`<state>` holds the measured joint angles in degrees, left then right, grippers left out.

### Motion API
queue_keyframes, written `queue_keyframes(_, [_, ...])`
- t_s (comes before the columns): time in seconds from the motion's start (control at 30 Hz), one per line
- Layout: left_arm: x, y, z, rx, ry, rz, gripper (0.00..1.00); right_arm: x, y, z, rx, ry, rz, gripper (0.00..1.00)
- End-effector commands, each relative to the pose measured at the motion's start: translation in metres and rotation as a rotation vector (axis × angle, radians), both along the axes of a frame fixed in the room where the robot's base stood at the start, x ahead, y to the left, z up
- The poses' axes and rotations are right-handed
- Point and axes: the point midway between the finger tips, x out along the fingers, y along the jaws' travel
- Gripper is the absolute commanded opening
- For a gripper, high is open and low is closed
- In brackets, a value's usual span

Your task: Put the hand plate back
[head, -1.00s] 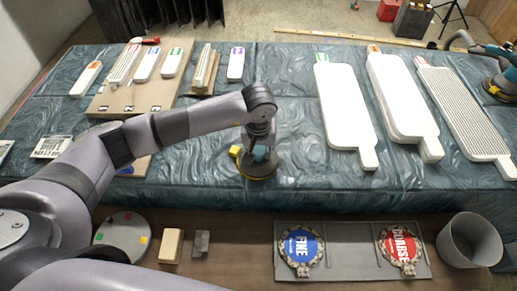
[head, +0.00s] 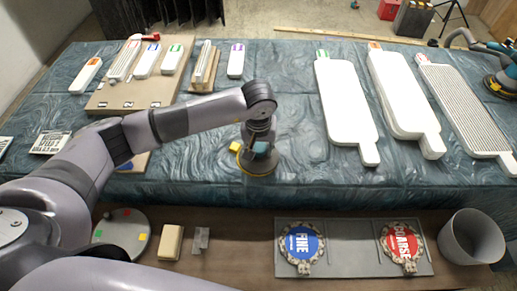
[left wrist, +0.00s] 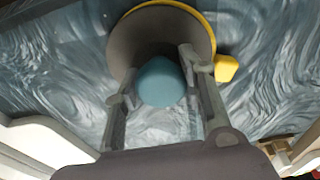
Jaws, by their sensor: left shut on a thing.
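The hand plate (head: 258,165) is a round dark grey disc with a yellow rim, a yellow tab and a teal knob. It is over the blue marbled table near the front edge; I cannot tell whether it touches the cloth. My left gripper (head: 260,143) comes down over it and is shut on the teal knob. In the left wrist view, the knob (left wrist: 162,82) is between the two fingers of my left gripper (left wrist: 160,95), and the grey disc (left wrist: 125,45) is behind it. My right gripper is not in view.
White paddle-shaped boards (head: 345,105) lie on the right of the table (head: 285,90). A wooden board (head: 175,93) with white blocks is at the left. On the lower shelf are a tray (head: 350,260) with FINE and COARSE discs, a grey bin (head: 470,238) and a wooden block (head: 170,242).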

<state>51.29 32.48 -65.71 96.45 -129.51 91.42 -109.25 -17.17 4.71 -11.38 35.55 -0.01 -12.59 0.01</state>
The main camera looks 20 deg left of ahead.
Motion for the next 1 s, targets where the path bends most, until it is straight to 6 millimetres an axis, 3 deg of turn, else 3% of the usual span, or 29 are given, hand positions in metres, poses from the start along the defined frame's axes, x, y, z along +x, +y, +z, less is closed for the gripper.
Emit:
queue_keyframes(0.03, [-0.004, 0.0, -0.01, 0.004, 0.013, -0.001, 0.07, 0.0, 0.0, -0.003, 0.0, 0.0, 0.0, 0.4])
queue_keyframes(0.2, [-0.006, 0.0, -0.016, 0.005, 0.019, -0.002, 0.08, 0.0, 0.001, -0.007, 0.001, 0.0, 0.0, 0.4])
queue_keyframes(0.67, [-0.006, 0.0, -0.02, 0.001, 0.02, 0.001, 0.08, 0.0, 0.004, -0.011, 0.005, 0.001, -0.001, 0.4])
queue_keyframes(0.7, [-0.006, 0.0, -0.02, 0.001, 0.02, 0.001, 0.39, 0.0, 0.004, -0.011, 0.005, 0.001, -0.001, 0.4])
queue_keyframes(1.0, [-0.007, 0.0, -0.02, 0.001, 0.022, -0.001, 0.59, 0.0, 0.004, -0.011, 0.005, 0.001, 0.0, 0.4])
